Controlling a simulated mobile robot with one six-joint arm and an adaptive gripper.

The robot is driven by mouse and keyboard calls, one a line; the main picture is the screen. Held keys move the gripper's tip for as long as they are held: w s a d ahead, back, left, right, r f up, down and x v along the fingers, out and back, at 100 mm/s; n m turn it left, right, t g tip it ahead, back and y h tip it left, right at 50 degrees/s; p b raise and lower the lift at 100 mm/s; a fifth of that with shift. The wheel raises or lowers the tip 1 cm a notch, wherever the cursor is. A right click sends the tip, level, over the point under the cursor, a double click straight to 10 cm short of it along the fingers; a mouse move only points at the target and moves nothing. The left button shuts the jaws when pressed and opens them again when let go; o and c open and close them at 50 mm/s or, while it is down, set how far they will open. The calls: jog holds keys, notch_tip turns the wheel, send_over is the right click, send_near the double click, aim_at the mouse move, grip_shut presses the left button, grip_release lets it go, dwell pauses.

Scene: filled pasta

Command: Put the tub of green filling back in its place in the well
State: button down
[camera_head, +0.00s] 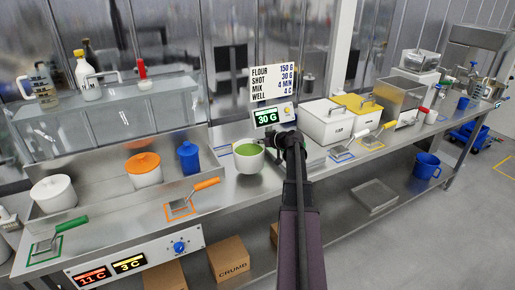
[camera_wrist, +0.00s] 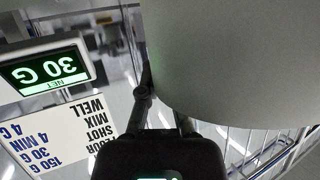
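The white tub of green filling (camera_head: 248,157) is upright at the middle of the steel counter, just left of my gripper (camera_head: 284,142). Its green contents show at the open top. In the wrist view the tub (camera_wrist: 235,65) fills the upper right, very close to my gripper (camera_wrist: 163,112). One finger runs along the tub's edge; the other is partly hidden, so the grip on it is unclear. The steel well (camera_head: 99,196) is at the left. It holds a white tub (camera_head: 53,192), an orange-lidded tub (camera_head: 144,170) and a blue container (camera_head: 189,158), with space between the first two.
A scale display (camera_head: 266,118) reads 30 G below a recipe sign (camera_head: 276,84). Green-handled (camera_head: 62,228) and orange-handled (camera_head: 193,193) scoops lie along the front. Well displays read 11 C (camera_head: 92,275) and 3 C (camera_head: 129,263).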

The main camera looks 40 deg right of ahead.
aim_at(258, 146)
jog(key=shift+w+d+f+b, duration=0.1)
jog(key=shift+w+f+b, duration=0.05)
jog(key=shift+f+b, duration=0.45)
jog(key=shift+w+d+f+b, duration=0.15)
jog(key=shift+w+f+b, duration=0.05)
jog(key=shift+f+b, duration=0.45)
jog(key=shift+w+d+f+b, duration=0.1)
jog(key=shift+w+f+b, duration=0.05)
jog(key=shift+f+b, duration=0.45)
jog(key=c, duration=0.8)
grip_release()
jog(key=shift+s+r, duration=0.15)
jog(key=p+v, duration=0.4)
jog(key=v, duration=0.7)
jog(key=shift+s+r+p, duration=0.2)
jog(key=shift+s+p, duration=0.1)
jog(key=shift+p, duration=0.05)
